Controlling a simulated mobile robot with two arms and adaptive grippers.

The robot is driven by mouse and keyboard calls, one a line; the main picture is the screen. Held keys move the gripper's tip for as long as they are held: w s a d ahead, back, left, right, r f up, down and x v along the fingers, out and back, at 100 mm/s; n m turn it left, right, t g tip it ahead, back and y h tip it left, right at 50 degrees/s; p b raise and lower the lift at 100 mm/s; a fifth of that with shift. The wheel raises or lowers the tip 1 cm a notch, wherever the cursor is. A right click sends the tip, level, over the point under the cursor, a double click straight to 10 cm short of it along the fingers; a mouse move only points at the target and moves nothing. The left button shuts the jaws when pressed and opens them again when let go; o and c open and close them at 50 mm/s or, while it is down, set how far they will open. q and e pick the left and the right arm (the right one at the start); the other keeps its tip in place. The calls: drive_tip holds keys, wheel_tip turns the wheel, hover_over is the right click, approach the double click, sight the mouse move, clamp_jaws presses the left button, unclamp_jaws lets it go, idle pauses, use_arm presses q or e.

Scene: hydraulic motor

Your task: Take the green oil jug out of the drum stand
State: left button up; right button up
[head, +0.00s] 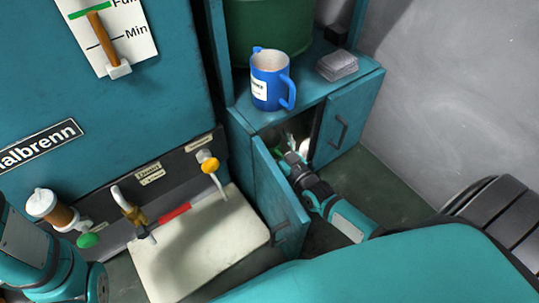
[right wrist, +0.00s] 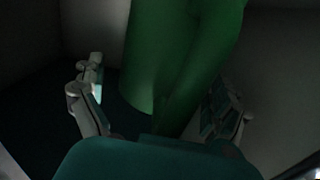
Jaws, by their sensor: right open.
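The green oil jug (right wrist: 180,55) fills the upper middle of the right wrist view, inside the dim cupboard of the drum stand (head: 352,105). My right gripper (head: 292,142) reaches through the open cupboard front. In the right wrist view its open fingers (right wrist: 157,108) stand on either side of the jug's lower part, with no clear contact on either side. The jug's top is cut off in that view. In the head view the jug is mostly hidden by the door and my arm. My left gripper is out of view; only its arm shows at lower left.
The left cupboard door (head: 278,200) hangs open beside my right arm. A pale tray (head: 200,245) lies below the taps. A grey wall bounds the right.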

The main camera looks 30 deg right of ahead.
drive_tip(key=c, duration=1.8)
drive_tip(key=shift+r, duration=0.1)
